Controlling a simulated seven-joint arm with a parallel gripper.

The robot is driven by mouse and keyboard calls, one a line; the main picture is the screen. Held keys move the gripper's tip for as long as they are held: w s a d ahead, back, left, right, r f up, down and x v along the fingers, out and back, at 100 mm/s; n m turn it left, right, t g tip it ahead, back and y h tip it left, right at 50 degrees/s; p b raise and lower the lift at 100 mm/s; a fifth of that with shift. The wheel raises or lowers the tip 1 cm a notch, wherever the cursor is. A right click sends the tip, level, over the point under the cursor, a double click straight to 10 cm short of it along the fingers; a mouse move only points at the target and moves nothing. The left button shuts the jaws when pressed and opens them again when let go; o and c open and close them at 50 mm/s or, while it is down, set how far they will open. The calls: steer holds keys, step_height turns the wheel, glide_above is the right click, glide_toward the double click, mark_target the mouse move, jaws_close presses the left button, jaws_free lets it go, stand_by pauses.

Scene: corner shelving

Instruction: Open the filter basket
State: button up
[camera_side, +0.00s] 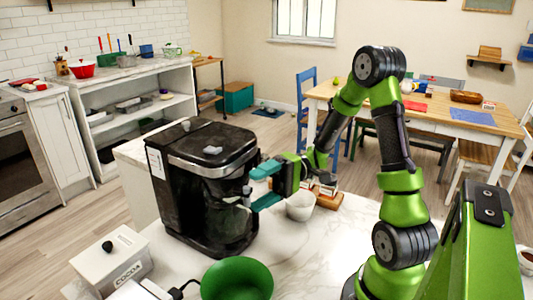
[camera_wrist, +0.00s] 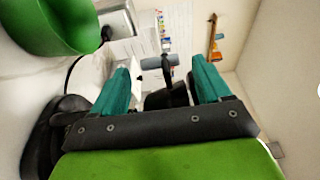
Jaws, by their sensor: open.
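A black coffee machine (camera_side: 205,180) with a silver band round its lid stands on the white counter, its front turned to the right. The filter basket cannot be clearly told apart from the dark front; a small grey part (camera_side: 246,195) juts out there. My gripper (camera_side: 260,187) is open at that front, one teal finger above the other, with the small part close to the fingertips. In the wrist view my gripper (camera_wrist: 161,85) has a dark piece (camera_wrist: 166,97) showing between its spread fingers. I cannot tell whether either finger touches it.
A green bowl (camera_side: 237,279) and a cocoa box (camera_side: 112,257) stand on the counter in front of the machine. A white bowl (camera_side: 300,206) and a wooden stand (camera_side: 328,197) are just right of my gripper. Bare counter lies below the white bowl.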

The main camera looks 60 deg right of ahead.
mark_target(250, 195)
steer(key=shift+x, duration=2.2)
steer(key=shift+c, duration=0.2)
jaws_close()
